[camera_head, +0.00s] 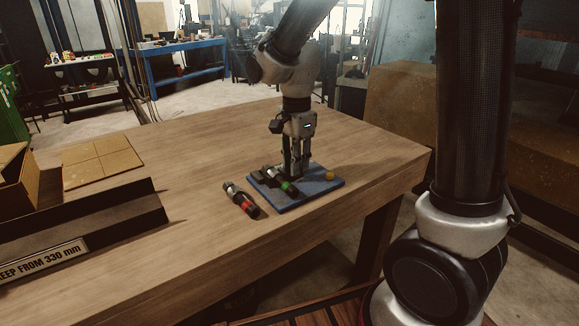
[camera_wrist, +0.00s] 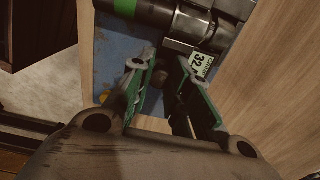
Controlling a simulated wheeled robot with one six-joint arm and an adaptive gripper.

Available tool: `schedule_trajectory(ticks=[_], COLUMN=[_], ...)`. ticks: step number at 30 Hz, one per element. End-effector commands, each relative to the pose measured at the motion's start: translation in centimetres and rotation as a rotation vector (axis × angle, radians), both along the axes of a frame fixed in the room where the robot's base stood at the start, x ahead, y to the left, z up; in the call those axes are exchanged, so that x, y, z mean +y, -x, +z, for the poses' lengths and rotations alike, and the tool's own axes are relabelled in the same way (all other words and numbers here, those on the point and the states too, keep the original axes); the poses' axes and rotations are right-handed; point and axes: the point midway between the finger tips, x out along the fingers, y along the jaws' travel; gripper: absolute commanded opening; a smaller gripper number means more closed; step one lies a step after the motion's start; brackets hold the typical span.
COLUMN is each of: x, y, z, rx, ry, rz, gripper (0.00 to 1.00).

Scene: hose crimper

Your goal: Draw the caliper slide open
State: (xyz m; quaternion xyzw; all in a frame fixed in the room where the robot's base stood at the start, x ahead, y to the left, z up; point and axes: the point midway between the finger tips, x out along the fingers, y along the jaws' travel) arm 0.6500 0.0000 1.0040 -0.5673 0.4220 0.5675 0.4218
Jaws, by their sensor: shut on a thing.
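My gripper (camera_head: 291,168) is lowered over a blue plate (camera_head: 322,188) on the wooden table. In the wrist view my gripper (camera_wrist: 166,60) has its two fingers closed in around a small dark knob (camera_wrist: 187,76), which seems to be part of the caliper slide. A white tag reading 32 (camera_wrist: 200,62) sits beside the right fingertip. A hose with a green band (camera_head: 286,186) and metal fitting lies at the plate, close to the fingers; its metal part (camera_wrist: 193,28) fills the top of the wrist view. The caliper's body is mostly hidden behind the fingers.
A second hose with a red band (camera_head: 241,200) lies left of the plate. A yellow knob (camera_head: 330,175) stands on the plate's right. The table's far middle is clear.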

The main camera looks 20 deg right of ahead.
Motion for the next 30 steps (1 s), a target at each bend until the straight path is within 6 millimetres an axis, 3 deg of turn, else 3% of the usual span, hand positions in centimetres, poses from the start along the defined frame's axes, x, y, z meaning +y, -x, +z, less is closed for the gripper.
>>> schedule_trajectory(ticks=[30], x=[-1.3], y=[-0.4], z=[0.0], rx=[-0.001], ry=[0.0], rz=[0.0], gripper=[0.01])
